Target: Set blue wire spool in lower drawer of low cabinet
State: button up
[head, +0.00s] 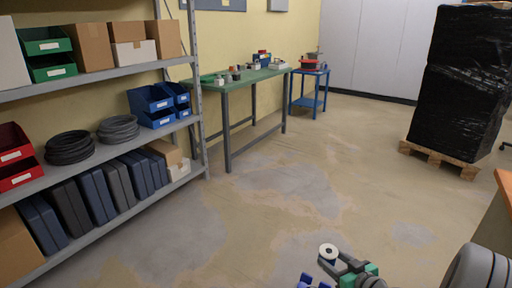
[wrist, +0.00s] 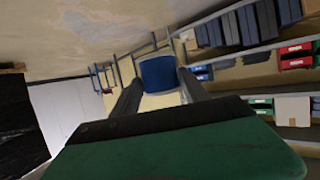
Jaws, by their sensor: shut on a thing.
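My gripper (wrist: 160,88) is shut on the blue wire spool (wrist: 158,73), which sits between the fingertips in the wrist view. No low cabinet or drawer can be clearly made out in either view.
A grey shelf rack (head: 98,75) with bins, boxes and cable coils stands at the left. A green-topped workbench (head: 240,78) and a blue cart (head: 309,88) stand at the back. A black-wrapped pallet load (head: 465,85) is at the right. The middle floor is clear.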

jog(key=s+a+r+n+y, duration=0.1)
jog(key=s+a+r+y, duration=0.1)
jog(key=a+r, duration=0.55)
notch_tip(320, 180, up, 14)
jog(key=a+p, duration=0.1)
jog(key=p, duration=2.1)
jog(key=shift+a+f+h, duration=0.2)
jog(key=shift+h, duration=0.1)
